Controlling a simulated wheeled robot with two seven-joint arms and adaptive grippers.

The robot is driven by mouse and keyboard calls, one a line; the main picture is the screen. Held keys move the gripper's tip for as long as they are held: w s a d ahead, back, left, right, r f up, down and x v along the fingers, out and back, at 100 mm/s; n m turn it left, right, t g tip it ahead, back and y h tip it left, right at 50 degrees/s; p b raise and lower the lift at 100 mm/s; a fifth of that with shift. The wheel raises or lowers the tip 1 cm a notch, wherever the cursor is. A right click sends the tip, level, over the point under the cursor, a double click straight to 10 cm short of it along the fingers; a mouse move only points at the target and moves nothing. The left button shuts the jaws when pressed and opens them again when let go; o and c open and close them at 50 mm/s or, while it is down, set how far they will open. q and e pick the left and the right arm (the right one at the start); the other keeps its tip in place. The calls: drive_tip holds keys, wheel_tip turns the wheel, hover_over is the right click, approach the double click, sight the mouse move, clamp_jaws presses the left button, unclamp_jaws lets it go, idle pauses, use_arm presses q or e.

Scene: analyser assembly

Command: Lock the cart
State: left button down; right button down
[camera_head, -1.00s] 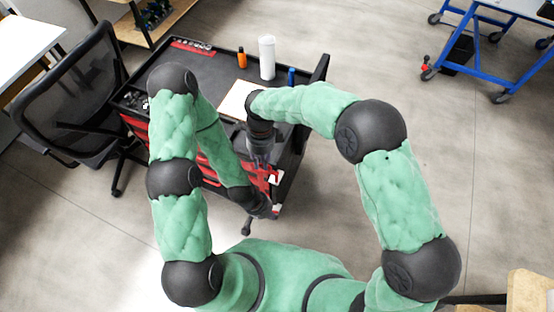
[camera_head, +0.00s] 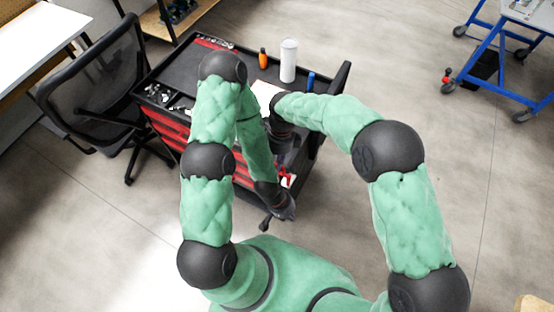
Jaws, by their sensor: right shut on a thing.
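The cart (camera_head: 190,60) is a black tool cart with red drawer fronts, standing upright in front of me. A dark caster (camera_head: 265,223) shows under its near corner. My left gripper (camera_head: 285,208) is low beside that corner, near the caster; its fingers are dark and I cannot tell whether they are open. My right gripper (camera_head: 284,152) is higher, at the cart's near right corner, partly hidden by my arms. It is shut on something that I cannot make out.
On the cart top stand a white cylinder (camera_head: 288,60), an orange bottle (camera_head: 263,59) and a blue one (camera_head: 311,81). A black mesh chair (camera_head: 95,90) is close at the left. A blue-framed cart (camera_head: 490,60) stands at the upper right. The floor between is clear.

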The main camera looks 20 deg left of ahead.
drive_tip(key=c, duration=1.2)
unclamp_jaws()
drive_tip(key=shift+w, duration=0.1)
drive_tip(key=shift+o, duration=0.2)
wheel_tip(320, 180, up, 12)
drive_tip(key=w, duration=0.2)
drive_tip(key=shift+w, duration=0.15)
drive_tip(key=shift+d+f, duration=0.1)
drive_tip(key=shift+f, duration=0.05)
drive_tip(key=w+d+f+n+y+b, duration=0.1)
drive_tip(key=d+f+n, duration=0.3)
drive_tip(key=d+f, duration=0.45)
drive_tip(key=w+d+f+n+y, duration=0.1)
drive_tip(key=d+f+n+y, duration=0.3)
drive_tip(key=f, duration=0.8)
drive_tip(key=s+d+f+n+t, duration=0.1)
drive_tip(key=s+d+f+n, duration=0.3)
drive_tip(key=s+d, duration=0.3)
drive_tip(key=s+d+f+n+t+h+b, duration=0.1)
drive_tip(key=s+d+f+n, duration=0.3)
drive_tip(key=s+d+f, duration=0.3)
drive_tip(key=d, duration=0.3)
drive_tip(key=shift+f+t, duration=0.2)
drive_tip(key=shift+t, duration=0.1)
